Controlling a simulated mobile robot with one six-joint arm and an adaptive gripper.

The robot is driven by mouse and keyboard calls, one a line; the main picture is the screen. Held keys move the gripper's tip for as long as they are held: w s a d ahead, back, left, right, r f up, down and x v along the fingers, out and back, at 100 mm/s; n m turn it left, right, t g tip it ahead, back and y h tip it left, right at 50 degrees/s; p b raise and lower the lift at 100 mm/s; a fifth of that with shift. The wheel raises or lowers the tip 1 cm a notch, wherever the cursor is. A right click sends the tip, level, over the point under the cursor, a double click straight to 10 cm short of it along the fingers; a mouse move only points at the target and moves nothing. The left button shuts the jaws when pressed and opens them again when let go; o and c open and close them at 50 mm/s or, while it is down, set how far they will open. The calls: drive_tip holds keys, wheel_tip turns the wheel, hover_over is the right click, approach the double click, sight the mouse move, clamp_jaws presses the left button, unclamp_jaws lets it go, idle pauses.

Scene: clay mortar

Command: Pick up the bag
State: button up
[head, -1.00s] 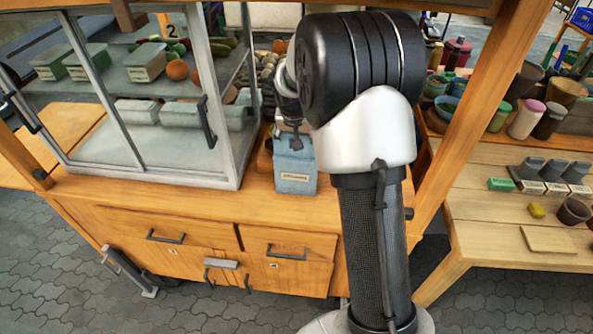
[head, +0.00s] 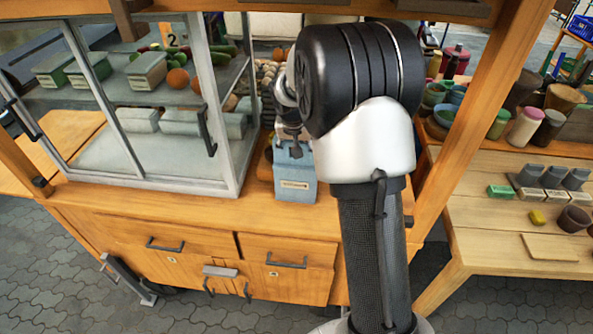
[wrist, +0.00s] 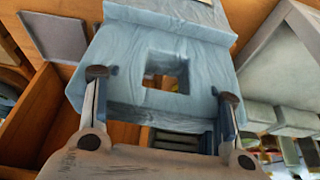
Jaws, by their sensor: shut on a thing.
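The bag (head: 295,182) is light blue with a small pale label and stands upright on the wooden counter (head: 225,200), right of the glass case. My gripper (head: 290,143) is at its top edge, seen from above and partly hidden by my arm. In the wrist view the bag (wrist: 165,40) fills the upper middle, with a square handle hole through its top. My gripper (wrist: 163,86) is shut on the bag's top, with one finger at each side of it. The bag's back is hidden in the head view.
The glass case (head: 150,165) stands close on the left, with boxes and fruit inside. A wooden post (head: 490,110) rises on the right. Beyond it a side table (head: 500,230) bears cups and small blocks. Counter in front of the bag is clear.

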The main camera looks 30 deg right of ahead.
drive_tip(key=shift+r, duration=0.1)
drive_tip(key=shift+s+d+r+p, duration=0.1)
drive_tip(key=shift+d+r+p, duration=0.05)
drive_tip(key=shift+r+p, duration=1.4)
drive_tip(key=shift+r, duration=1.9)
drive_tip(key=s+d+p, duration=0.3)
drive_tip(key=s+d, duration=0.9)
drive_tip(key=s, duration=0.3)
drive_tip(key=shift+s+d, duration=0.15)
